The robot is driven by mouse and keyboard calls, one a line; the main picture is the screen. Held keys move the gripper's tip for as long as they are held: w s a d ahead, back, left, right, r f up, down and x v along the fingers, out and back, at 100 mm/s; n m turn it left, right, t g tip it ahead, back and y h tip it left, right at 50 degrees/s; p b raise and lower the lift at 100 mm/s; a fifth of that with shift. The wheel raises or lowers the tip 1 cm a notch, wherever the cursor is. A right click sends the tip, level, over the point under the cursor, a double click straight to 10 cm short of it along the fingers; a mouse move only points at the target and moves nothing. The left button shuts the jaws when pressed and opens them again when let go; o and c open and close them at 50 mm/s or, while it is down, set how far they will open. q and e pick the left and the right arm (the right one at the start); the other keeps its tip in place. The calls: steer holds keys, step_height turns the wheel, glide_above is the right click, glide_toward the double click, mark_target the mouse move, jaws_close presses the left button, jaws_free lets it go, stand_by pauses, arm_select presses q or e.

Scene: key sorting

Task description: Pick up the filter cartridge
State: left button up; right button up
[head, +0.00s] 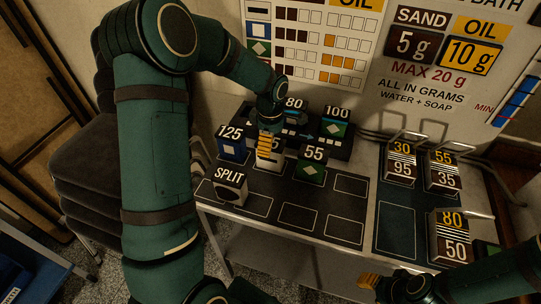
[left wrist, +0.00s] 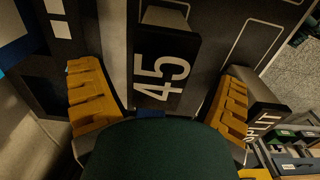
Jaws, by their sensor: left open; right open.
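A dark block marked 45 (left wrist: 160,68), likely the filter cartridge, shows in the left wrist view between the yellow fingers of my left gripper (left wrist: 160,102). The fingers stand open with a gap on each side of it. In the head view my left gripper (head: 265,146) reaches down over this block, which is mostly hidden behind it. Similar blocks stand around it: 125 (head: 230,147), 100 (head: 335,126), 55 (head: 312,168) and a SPLIT block (head: 230,188). My right gripper (head: 369,282) is open and empty at the lower right, low in front of the table.
The table (head: 265,240) has a dark mat with empty outlined slots at the front. On the right stand blocks marked 30/95 (head: 399,160), 55/35 (head: 443,170) and 80/50 (head: 452,238). A wall chart (head: 420,80) rises behind, and dark stacked chairs (head: 85,180) stand at left.

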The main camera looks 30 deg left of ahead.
arm_select(q)
step_height(320, 180, down, 2)
steer(key=shift+f, duration=0.25)
steer(key=shift+r, duration=0.1)
steer(key=c, duration=1.4)
steer(key=shift+o, duration=0.2)
